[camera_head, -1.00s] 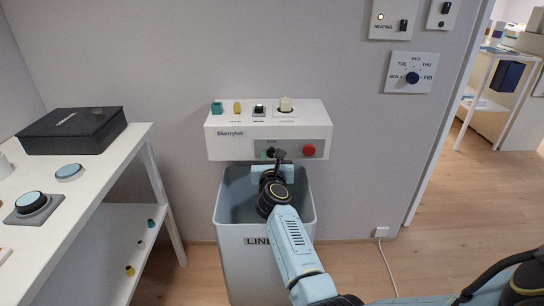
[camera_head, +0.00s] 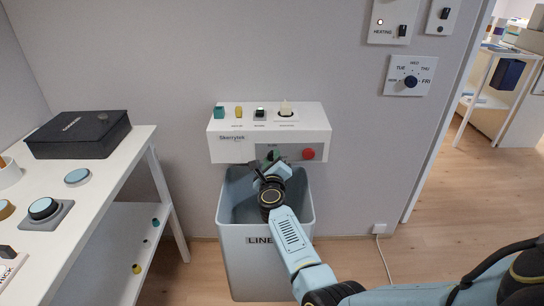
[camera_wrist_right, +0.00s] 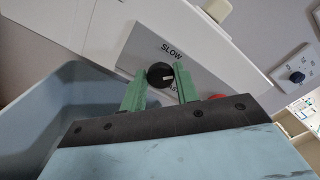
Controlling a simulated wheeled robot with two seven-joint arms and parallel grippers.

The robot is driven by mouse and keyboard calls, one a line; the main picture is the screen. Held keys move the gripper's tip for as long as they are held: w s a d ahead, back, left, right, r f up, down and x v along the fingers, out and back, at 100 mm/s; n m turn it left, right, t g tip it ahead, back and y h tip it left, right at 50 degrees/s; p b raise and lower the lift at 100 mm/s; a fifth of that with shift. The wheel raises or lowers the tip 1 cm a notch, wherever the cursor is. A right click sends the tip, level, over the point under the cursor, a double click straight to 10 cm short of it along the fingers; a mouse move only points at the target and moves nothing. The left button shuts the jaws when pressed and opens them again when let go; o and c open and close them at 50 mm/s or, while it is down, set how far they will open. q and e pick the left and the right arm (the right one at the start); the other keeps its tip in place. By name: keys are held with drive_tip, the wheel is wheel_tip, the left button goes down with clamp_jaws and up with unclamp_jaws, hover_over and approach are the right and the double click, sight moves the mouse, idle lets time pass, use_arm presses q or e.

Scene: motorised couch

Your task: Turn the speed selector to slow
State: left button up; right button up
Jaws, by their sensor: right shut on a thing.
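The speed selector is a round black knob (camera_wrist_right: 160,75) with a pale mark, on a grey plate on the front of the white wall unit (camera_head: 225,150). In the right wrist view the word SLOW stands above the knob; lettering below it is partly hidden. My right gripper (camera_wrist_right: 160,88) is shut on the knob, one green finger on each side, and is tilted relative to the plate. In the head view the gripper (camera_head: 272,160) mostly covers the knob. My left gripper is not in view.
A red button (camera_head: 308,154) sits just right of the selector. A bin (camera_head: 265,270) stands open below the unit. A white table (camera_head: 95,190) with a black box (camera_head: 80,133) is at left. A dial (camera_head: 410,81) and switches are on the wall at right.

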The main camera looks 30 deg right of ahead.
drive_tip(key=n+p, duration=0.2)
drive_tip(key=n, duration=0.4)
drive_tip(key=shift+p, duration=0.3)
use_arm(q)
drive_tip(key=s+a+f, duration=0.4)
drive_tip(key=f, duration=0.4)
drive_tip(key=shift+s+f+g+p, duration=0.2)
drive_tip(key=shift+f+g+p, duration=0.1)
drive_tip(key=shift+p, duration=0.15)
use_arm(e)
drive_tip(key=shift+f+n, duration=0.15)
drive_tip(key=shift+n, duration=1.25)
drive_tip(key=o, duration=1)
drive_tip(key=shift+c, duration=0.2)
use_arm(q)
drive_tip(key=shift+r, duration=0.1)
use_arm(e)
drive_tip(key=shift+a, duration=0.1)
drive_tip(key=shift+s+a, duration=0.1)
drive_tip(key=shift+s, duration=0.1)
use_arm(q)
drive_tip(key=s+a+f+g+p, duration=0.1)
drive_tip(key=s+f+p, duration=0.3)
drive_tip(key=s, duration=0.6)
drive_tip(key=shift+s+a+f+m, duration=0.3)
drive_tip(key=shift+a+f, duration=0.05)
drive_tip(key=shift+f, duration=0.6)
use_arm(e)
drive_tip(key=v, duration=1.3)
